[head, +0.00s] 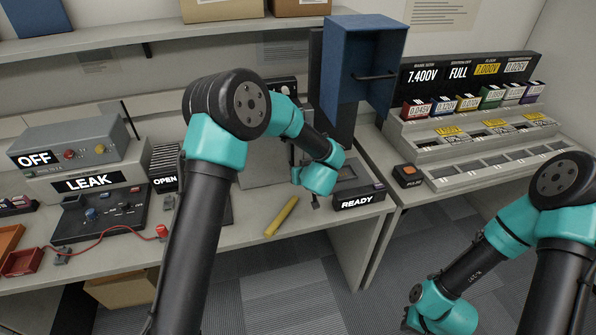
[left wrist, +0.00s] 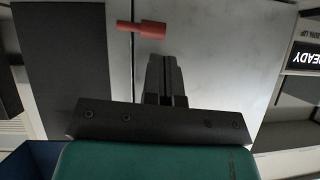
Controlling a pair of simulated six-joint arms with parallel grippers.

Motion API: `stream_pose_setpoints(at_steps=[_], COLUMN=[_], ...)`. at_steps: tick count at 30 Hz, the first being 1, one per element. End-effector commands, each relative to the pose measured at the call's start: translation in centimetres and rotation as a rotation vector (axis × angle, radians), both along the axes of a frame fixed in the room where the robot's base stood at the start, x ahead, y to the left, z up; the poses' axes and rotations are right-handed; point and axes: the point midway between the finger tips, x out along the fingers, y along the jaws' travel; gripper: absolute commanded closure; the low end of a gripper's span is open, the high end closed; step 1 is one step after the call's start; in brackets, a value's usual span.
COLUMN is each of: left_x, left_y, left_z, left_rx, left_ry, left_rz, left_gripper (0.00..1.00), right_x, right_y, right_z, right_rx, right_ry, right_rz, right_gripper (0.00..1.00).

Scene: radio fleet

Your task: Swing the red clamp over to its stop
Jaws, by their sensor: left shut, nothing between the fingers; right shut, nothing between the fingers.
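The red clamp (left wrist: 143,29) shows in the left wrist view as a red handle with a thinner red pin toward the left, over a pale plate (left wrist: 215,50). My left gripper (left wrist: 160,62) is shut and empty, its fingertips just below the handle in that view; a small gap seems to lie between them. In the head view I cannot make out the clamp; my left arm covers much of that area. My right gripper (head: 412,320) is low at the bottom edge of the head view, shut and far from the clamp, its fingers barely visible.
A READY box (head: 358,198) and a yellow stick (head: 281,216) are near the bench's front edge. A blue cabinet (head: 360,65) stands behind. The LEAK tester (head: 90,182) with a red lead is at left. A stepped rack (head: 480,135) fills the right bench.

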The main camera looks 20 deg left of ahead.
Motion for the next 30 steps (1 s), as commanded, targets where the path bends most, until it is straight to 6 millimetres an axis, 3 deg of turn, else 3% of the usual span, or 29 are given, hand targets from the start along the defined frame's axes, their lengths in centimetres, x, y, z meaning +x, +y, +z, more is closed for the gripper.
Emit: stream_pose_setpoints(at_steps=[15,30], left_x=[-6.4,-7.1], left_y=[-4.4,-4.8], left_z=[5.0,5.5], left_rx=[-0.002,-0.002], left_ry=[0.002,0.002], left_rz=[-0.004,-0.003], left_gripper=[1.0,1.0], right_x=[0.0,0.0], right_y=[0.0,0.0], right_z=[0.0,0.0], right_rx=[0.0,0.0], right_ry=[0.0,0.0], right_rz=[0.0,0.0], right_gripper=[1.0,1.0])
